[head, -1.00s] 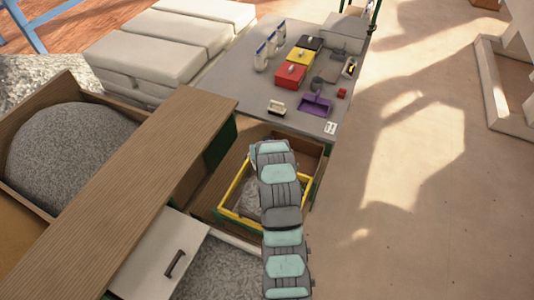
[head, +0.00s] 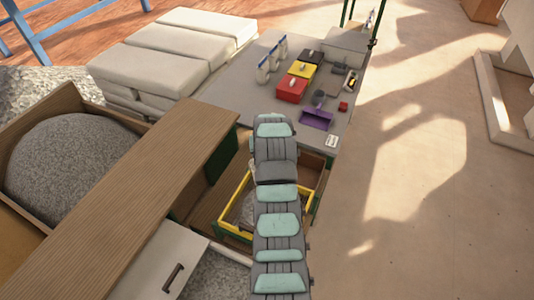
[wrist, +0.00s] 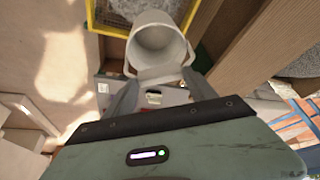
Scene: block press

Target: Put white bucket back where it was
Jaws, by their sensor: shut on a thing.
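The white bucket (wrist: 158,50) shows in the wrist view, its open mouth facing the camera. My gripper (wrist: 160,82) is shut on the bucket's near side, with one finger at each side. The bucket looks empty inside. It hangs close to the yellow-rimmed box (wrist: 92,14), which holds grey gravel. In the head view, my arm hides the gripper and the bucket. The yellow-rimmed box (head: 232,229) is partly covered by my arm there.
The grey table (head: 230,95) beyond carries red (head: 291,89), yellow and black boxes and a purple tray (head: 316,120). A wooden plank (head: 140,190) runs along the left, beside a gravel bin (head: 65,160).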

